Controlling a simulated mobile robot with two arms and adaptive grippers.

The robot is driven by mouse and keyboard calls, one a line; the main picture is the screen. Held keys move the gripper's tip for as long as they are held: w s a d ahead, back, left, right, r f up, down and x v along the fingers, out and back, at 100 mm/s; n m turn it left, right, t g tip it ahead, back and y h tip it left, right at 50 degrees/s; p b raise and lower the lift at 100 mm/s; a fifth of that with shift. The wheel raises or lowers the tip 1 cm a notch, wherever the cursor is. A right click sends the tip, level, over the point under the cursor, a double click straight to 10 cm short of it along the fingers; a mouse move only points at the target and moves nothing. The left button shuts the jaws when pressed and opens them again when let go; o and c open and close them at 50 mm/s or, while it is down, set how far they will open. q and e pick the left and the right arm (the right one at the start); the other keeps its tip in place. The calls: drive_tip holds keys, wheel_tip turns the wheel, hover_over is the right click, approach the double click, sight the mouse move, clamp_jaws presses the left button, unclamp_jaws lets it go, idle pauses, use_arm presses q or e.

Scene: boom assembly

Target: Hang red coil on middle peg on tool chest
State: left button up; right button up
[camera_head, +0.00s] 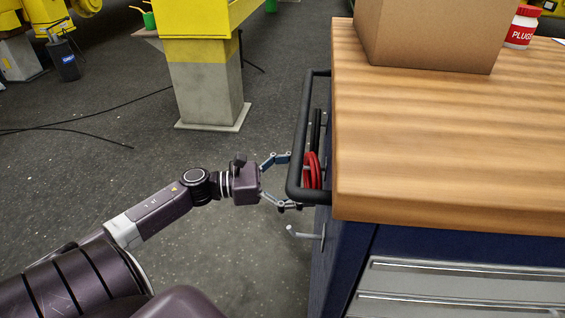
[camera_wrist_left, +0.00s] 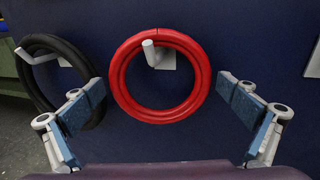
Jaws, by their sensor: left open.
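The red coil (camera_wrist_left: 122,84) hangs on a pale peg (camera_wrist_left: 151,52) on the dark blue side of the tool chest (camera_wrist_left: 240,60). The peg's tip shows through the top of the coil's ring. In the head view the red coil (camera_head: 312,172) shows beside the chest, partly behind its black handle. My left gripper (camera_head: 289,181) is open, with its fingers toward the coil. In the left wrist view my left gripper (camera_wrist_left: 168,108) has its fingers apart, one on each side of the coil's lower part, and does not grip it. My right gripper is not in view.
A black coil (camera_wrist_left: 35,75) hangs on a peg left of the red one. A bare peg (camera_head: 303,235) juts out at the near end. The black handle (camera_head: 297,150) stands close to my left fingers. A cardboard box (camera_head: 425,35) stands on the wooden top (camera_head: 440,150).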

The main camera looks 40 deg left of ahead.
use_arm(q)
drive_tip(key=v, duration=1)
drive_tip(key=shift+s, duration=0.2)
drive_tip(key=shift+a+r, duration=0.1)
